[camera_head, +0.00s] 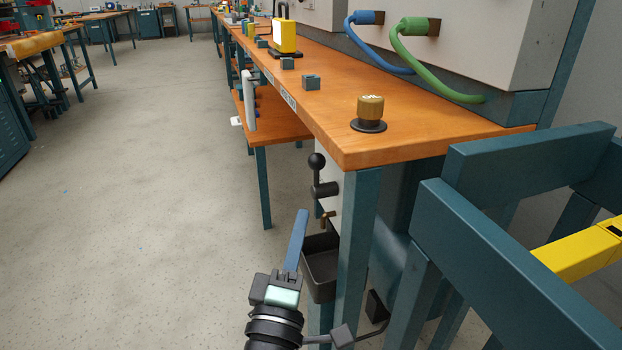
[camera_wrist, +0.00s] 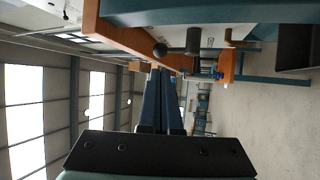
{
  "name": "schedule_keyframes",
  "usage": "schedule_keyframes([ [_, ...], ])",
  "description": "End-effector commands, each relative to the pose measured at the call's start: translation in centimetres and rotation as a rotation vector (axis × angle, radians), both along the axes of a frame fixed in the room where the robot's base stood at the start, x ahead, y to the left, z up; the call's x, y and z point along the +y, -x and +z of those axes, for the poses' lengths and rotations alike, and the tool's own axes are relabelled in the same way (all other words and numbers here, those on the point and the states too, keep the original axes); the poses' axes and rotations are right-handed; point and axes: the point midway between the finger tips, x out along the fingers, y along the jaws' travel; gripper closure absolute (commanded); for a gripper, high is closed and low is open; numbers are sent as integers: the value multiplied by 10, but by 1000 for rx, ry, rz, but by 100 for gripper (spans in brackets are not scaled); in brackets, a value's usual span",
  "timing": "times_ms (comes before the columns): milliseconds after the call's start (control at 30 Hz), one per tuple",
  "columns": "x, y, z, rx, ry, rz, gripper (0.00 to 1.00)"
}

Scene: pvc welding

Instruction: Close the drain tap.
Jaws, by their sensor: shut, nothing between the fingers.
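The drain tap (camera_head: 325,189) is on the pale panel under the near end of the orange bench. It has a dark cylindrical body and a short lever with a black ball knob (camera_head: 316,160) pointing up. A small brass spout (camera_head: 327,219) shows below it, above a dark open bin (camera_head: 320,272). My gripper (camera_head: 302,213), with blue fingers, is shut and empty, in front of and below the tap, apart from the knob. The wrist view is turned sideways; it shows the knob (camera_wrist: 160,50), the tap body (camera_wrist: 193,40) and my fingers (camera_wrist: 160,72).
The orange bench top (camera_head: 400,135) overhangs the tap, with a teal leg (camera_head: 356,235) right of it. A brass-coloured knob (camera_head: 370,108) stands on top. Teal rails (camera_head: 500,260) block the right. The floor (camera_head: 150,200) at left is clear.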

Motion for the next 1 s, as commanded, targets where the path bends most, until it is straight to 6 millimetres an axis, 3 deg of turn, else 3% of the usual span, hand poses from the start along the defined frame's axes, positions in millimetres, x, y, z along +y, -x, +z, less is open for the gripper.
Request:
schedule_keyframes([
  [200, -8, -40, 15, -2, -2, -2, 100],
  [500, -15, -76, 25, 1, 0, 0, 100],
  [1000, -17, -82, 27, 2, 1, 0, 100],
])
